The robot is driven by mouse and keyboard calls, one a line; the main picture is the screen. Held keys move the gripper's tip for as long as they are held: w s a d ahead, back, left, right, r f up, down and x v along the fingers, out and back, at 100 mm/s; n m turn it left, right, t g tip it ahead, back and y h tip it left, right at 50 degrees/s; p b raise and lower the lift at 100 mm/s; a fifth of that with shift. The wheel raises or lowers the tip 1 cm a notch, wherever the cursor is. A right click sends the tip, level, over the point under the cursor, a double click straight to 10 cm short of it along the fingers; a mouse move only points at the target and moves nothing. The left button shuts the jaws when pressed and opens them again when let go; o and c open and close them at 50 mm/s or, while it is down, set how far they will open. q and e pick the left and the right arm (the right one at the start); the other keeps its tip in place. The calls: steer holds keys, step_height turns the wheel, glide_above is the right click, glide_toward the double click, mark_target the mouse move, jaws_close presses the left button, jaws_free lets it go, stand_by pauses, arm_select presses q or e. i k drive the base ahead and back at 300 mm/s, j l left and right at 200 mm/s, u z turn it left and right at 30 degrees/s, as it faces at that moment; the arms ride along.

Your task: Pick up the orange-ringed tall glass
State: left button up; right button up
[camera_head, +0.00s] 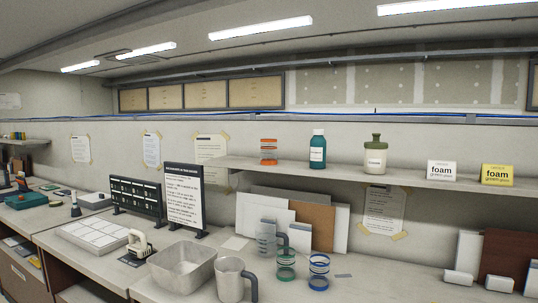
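The orange-ringed glass (268,151) stands upright near the left end of the wall shelf (330,172), above the counter. It is clear with orange bands. Neither of my grippers is in view, and nothing is touching the glass. Two similar glasses stand on the counter below: a green-ringed one (286,264) and a blue-ringed one (319,272).
A teal bottle (317,149), a green-lidded jar (375,157) and two foam cards (443,173) share the shelf. Below are a metal pitcher (231,280), a grey basin (182,268), a clear jug (267,238) and leaning boards (308,224).

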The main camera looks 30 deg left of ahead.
mark_target(268, 146)
steer(key=i+j, duration=0.1)
steer(key=j, duration=0.35)
steer(key=j+u, duration=0.15)
steer(key=j, duration=0.35)
steer(key=i+j, duration=0.15)
steer(key=j, duration=0.3)
steer(key=i+j+u, duration=0.1)
steer(key=j, duration=0.35)
steer(key=i+j, duration=0.15)
steer(key=j, duration=0.3)
steer(key=i+j+u, duration=0.15)
steer(key=j, duration=0.3)
steer(key=k, duration=0.05)
